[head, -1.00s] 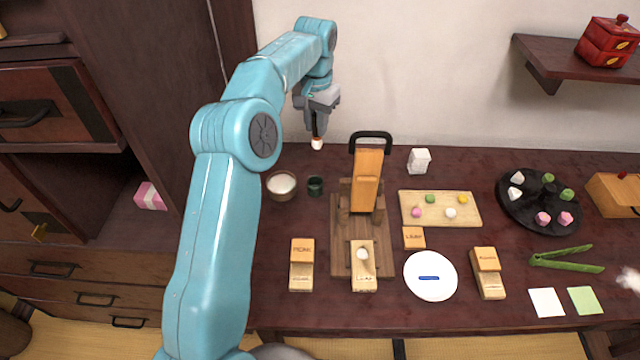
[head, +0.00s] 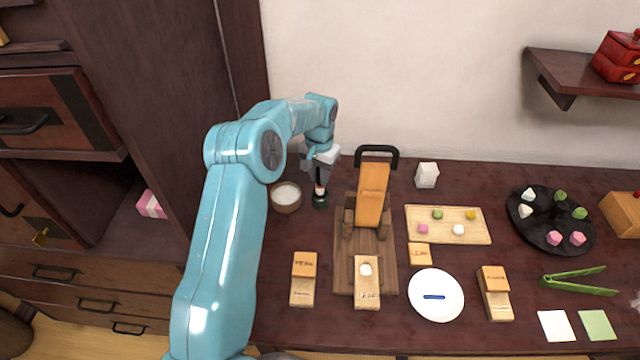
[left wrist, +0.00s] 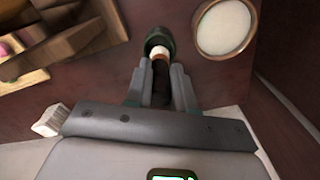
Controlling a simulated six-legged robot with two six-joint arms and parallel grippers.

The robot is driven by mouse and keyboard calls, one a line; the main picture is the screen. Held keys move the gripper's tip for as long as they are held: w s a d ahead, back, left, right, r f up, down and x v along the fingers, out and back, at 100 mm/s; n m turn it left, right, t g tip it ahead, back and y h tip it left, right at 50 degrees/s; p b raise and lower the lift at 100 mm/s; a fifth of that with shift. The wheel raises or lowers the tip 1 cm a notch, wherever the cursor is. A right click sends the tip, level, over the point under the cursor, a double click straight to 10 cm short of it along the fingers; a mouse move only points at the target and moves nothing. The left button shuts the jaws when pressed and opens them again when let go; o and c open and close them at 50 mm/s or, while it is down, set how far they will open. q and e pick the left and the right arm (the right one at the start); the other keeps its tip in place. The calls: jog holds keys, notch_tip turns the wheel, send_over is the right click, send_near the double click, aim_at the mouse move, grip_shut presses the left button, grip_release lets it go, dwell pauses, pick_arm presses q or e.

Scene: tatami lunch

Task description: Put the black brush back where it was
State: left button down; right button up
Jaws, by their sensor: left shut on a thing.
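My left gripper (head: 318,172) is shut on the black brush (head: 319,188) and holds it upright, tip down, at the small dark green cup (head: 320,201). In the left wrist view the brush's dark handle (left wrist: 160,80) is between the two fingers and its pale tip overlaps the mouth of the cup (left wrist: 157,38). I cannot tell how deep the tip is in the cup. My right gripper is not in view.
A bowl of white powder (head: 286,197) stands just left of the cup. A wooden press (head: 371,200) with a black handle stands close on the right. Further right are a sweets board (head: 448,238), a white plate (head: 451,309) and a black round tray (head: 551,245).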

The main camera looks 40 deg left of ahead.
aim_at(319, 184)
pick_arm(q)
notch_tip(319, 184, down, 4)
jog(key=shift+f, duration=0.15)
jog(key=shift+f, duration=0.15)
jog(key=c, duration=1)
grip_release()
jog(key=shift+o, duration=0.2)
jog(key=shift+r, duration=0.4)
notch_tip(319, 184, up, 12)
jog(key=shift+f, duration=0.15)
